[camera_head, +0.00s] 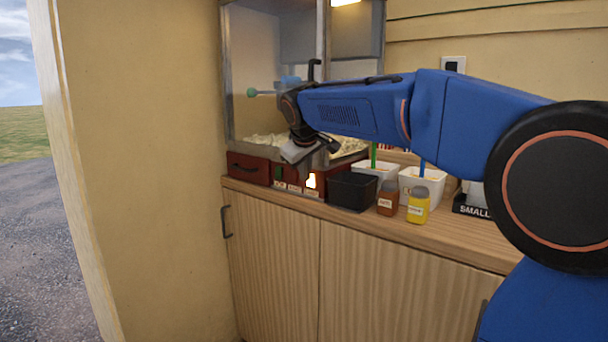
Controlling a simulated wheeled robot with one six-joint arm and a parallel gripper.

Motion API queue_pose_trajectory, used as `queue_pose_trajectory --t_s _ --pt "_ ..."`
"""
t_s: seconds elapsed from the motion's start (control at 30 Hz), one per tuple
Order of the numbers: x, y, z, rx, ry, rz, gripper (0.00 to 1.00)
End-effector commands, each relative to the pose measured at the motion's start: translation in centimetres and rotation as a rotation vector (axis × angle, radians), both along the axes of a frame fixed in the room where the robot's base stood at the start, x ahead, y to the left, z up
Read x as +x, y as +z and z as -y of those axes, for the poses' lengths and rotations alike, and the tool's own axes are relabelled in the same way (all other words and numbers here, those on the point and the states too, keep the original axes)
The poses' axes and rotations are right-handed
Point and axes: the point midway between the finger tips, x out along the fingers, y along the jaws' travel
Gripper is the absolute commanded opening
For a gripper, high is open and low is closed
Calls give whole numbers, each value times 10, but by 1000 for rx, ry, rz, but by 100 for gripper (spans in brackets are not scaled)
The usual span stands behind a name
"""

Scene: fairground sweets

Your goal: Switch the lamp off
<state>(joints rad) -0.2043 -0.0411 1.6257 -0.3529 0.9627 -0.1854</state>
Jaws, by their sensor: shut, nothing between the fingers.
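A glass-sided popcorn machine (233,80) stands on the counter, with popcorn behind the glass. A lit lamp (345,2) glows at its top, cut by the picture's edge. The red base has a front panel with small labels (293,188) and a bright lit spot (311,181), perhaps a lit switch. My gripper (318,156) is shut and empty, just in front of and above this panel. It hides part of the panel and the lower glass. I cannot tell whether it touches the machine.
A black bin (352,190), white tubs (422,182), a brown jar (388,198) and a yellow jar (417,206) stand right of the panel. A red drawer (248,168) is at its left. A teal-knobbed handle (252,92) sticks out left. Wooden cupboards (275,260) are below.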

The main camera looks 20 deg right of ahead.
Motion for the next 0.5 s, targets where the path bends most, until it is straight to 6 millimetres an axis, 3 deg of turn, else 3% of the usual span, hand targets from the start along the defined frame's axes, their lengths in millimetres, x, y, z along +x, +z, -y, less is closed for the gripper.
queue_pose_trajectory --t_s 0.5 --pt "3 4 4 0 0 0 0"
